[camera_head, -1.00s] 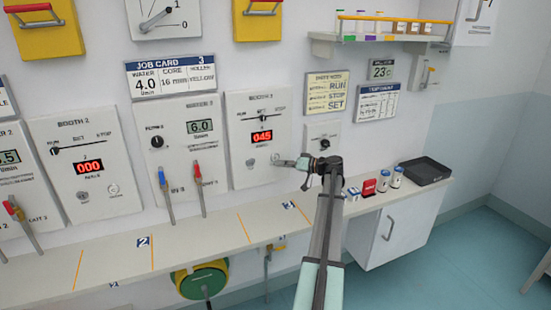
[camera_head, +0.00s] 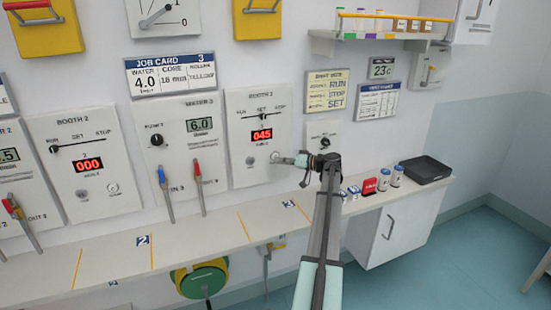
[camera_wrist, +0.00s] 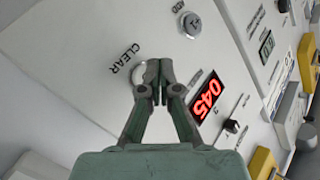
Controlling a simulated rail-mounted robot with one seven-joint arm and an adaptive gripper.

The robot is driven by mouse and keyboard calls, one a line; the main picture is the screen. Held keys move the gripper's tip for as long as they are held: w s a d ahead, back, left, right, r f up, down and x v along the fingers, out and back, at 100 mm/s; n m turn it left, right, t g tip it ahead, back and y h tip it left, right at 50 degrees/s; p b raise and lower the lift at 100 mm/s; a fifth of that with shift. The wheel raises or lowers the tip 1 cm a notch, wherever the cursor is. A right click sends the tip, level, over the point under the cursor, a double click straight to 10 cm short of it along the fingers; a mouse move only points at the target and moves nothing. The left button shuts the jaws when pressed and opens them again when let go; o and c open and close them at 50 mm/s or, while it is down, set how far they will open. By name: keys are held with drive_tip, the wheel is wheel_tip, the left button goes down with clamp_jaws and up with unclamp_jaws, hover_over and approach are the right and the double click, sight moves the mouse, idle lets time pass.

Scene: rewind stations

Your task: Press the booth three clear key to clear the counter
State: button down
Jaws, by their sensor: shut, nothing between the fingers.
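The booth three panel (camera_head: 237,150) is white, with a slider at the top and a red display (camera_head: 262,134) reading 045. The display also shows in the wrist view (camera_wrist: 207,98). The clear key (camera_wrist: 137,76) is a round pale button beside the word CLEAR in the wrist view, partly hidden by my fingertips. My gripper (camera_wrist: 158,70) is shut and empty, its tips over the key's edge. I cannot tell whether they touch it. In the head view my gripper (camera_head: 281,160) points left at the panel's lower right.
Another round key (camera_wrist: 190,24) sits on the same panel. A shelf (camera_head: 200,229) runs below the panels, with small containers and a black tray (camera_head: 425,170) at its right. Booth two's display (camera_head: 89,166) reads 000.

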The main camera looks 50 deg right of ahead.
drive_tip(key=shift+w+d+f+b, duration=0.15)
drive_tip(key=shift+w+b, duration=0.1)
drive_tip(key=shift+b, duration=0.2)
idle(0.4)
drive_tip(key=shift+w+d+b, duration=0.25)
drive_tip(key=shift+w+b, duration=0.25)
drive_tip(key=shift+b, duration=0.05)
idle(0.8)
drive_tip(key=shift+s+a, duration=0.1)
drive_tip(key=shift+s, duration=0.05)
drive_tip(key=shift+s+a+b, duration=0.3)
drive_tip(key=shift+s+b, duration=0.2)
drive_tip(key=shift+s, duration=0.1)
drive_tip(key=s+a+b, duration=0.1)
drive_tip(key=s, duration=0.1)
drive_tip(key=s+a, duration=0.1)
drive_tip(key=s, duration=0.1)
drive_tip(key=shift+s+a+b, duration=0.2)
drive_tip(key=shift+b, duration=0.15)
idle(0.4)
idle(0.6)
